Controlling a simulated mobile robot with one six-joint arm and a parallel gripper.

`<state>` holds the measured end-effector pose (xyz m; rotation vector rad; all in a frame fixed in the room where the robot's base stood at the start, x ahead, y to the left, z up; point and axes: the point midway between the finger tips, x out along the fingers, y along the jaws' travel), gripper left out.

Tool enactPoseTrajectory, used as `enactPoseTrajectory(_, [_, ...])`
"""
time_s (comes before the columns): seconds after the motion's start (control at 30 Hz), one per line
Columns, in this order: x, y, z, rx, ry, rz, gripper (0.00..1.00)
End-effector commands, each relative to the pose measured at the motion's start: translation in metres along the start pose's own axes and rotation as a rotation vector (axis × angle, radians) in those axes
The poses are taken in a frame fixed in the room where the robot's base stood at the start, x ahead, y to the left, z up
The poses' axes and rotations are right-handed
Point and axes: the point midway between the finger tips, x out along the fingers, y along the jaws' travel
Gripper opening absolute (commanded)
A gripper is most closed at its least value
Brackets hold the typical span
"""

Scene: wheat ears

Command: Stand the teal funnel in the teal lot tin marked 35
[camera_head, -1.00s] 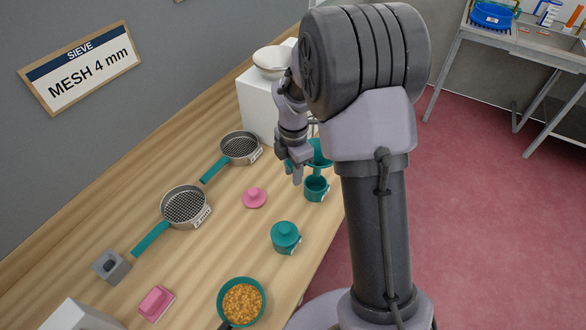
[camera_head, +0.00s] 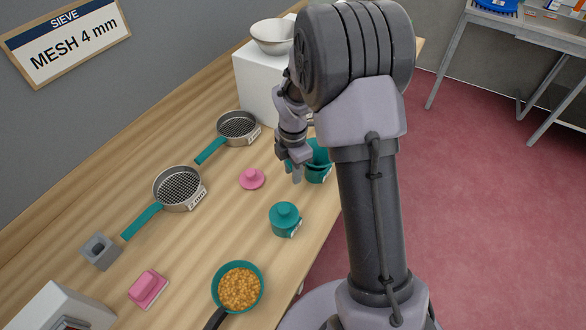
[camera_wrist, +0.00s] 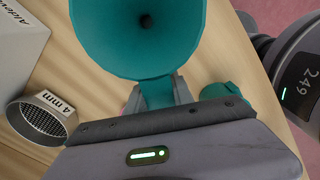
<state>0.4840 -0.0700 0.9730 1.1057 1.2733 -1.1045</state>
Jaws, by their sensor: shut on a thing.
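The teal funnel (camera_head: 319,154) is in my gripper (camera_head: 294,170), at the right edge of the bench. In the wrist view the funnel's wide mouth (camera_wrist: 140,35) faces the camera, with the dark spout hole at its middle. My gripper's jaws (camera_wrist: 158,92) are shut on the funnel. An open teal tin (camera_head: 318,177) stands directly below the funnel in the head view. Its rim is largely hidden, so I cannot tell whether the spout is inside it. The marking on its label is not legible. Part of a teal thing (camera_wrist: 222,92) shows beside the jaws in the wrist view.
A teal lidded tin (camera_head: 285,219) and a pink knobbed lid (camera_head: 252,178) stand nearby. Two sieves (camera_head: 238,127) (camera_head: 179,188) lie to the left. A white block (camera_head: 262,92) bearing a bowl (camera_head: 273,37) stands behind. A pan of grain (camera_head: 238,288) is in front.

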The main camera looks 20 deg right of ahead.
Motion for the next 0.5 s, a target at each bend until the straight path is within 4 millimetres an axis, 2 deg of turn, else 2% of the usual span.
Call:
enactPoseTrajectory(0.2, [-0.0003,0.0000,0.0000,0.000,0.000,0.000,0.00])
enactPoseTrajectory(0.23, [-0.0003,0.0000,0.0000,0.000,0.000,0.000,0.34])
enactPoseTrajectory(0.3, [-0.0003,0.0000,0.0000,0.000,0.000,0.000,0.48])
enactPoseTrajectory(0.33, [-0.0003,0.0000,0.0000,0.000,0.000,0.000,0.54])
enactPoseTrajectory(0.5, [-0.0003,0.0000,0.0000,0.000,0.000,0.000,0.54])
